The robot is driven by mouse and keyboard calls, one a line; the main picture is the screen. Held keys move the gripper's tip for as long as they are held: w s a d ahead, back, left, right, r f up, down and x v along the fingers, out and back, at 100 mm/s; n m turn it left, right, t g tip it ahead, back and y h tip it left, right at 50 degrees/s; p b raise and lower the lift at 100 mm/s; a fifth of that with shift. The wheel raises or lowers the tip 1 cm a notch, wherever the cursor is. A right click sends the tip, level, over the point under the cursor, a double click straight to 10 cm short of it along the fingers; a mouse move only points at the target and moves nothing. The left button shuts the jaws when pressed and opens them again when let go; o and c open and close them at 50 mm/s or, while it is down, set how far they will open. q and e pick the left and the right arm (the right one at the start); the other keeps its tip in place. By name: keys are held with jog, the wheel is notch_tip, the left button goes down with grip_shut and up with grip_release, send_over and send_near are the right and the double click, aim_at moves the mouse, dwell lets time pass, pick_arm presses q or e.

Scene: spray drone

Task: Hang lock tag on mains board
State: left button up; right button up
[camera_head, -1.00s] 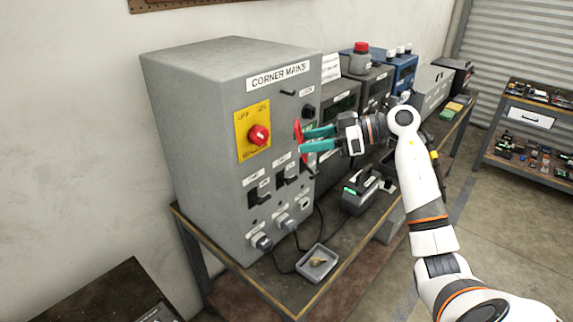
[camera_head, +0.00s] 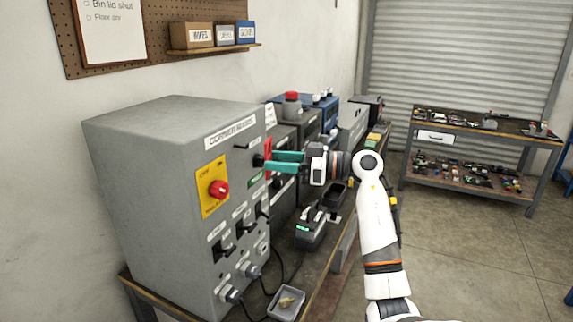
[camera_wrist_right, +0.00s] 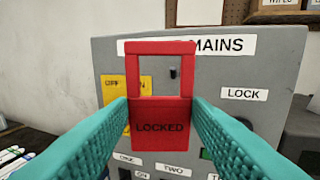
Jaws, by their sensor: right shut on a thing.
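The red lock tag (camera_wrist_right: 160,128) reads LOCKED and has a rectangular opening in its upper half. My right gripper (camera_wrist_right: 161,115) is shut on its lower body, one teal finger on each side. In the head view the tag (camera_head: 268,148) shows edge-on at the tips of the right gripper (camera_head: 274,161), beside the mains board's front. The grey mains board (camera_wrist_right: 245,72) stands behind the tag. A small dark peg (camera_wrist_right: 173,73) on the board shows through the tag's opening; I cannot tell whether they touch. My left gripper is out of view.
The board carries a red rotary switch (camera_head: 219,189) on a yellow plate and several black switches below. A small tray (camera_head: 287,303) and a dark device with green lights (camera_head: 311,228) sit on the bench. Other equipment boxes stand behind the right arm.

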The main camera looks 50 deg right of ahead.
aim_at(271, 160)
jog(key=shift+w+a+f, duration=0.1)
jog(key=shift+w, duration=0.4)
jog(key=shift+w+a+f+b, duration=0.1)
jog(key=shift+w+a+b, duration=0.15)
jog(key=shift+w, duration=0.4)
jog(key=shift+w+a+b, duration=0.1)
jog(key=shift+w+b, duration=0.2)
jog(key=shift+w, duration=0.3)
jog(key=w, duration=0.2)
jog(key=shift+w+a+f, duration=0.15)
jog(key=shift+w+a, duration=0.25)
pick_arm(q)
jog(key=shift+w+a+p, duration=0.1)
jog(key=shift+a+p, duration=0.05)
jog(key=shift+p, duration=0.5)
pick_arm(e)
jog(key=shift+w+a+f, duration=0.1)
jog(key=shift+w+f, duration=0.25)
jog(key=o, duration=1.1)
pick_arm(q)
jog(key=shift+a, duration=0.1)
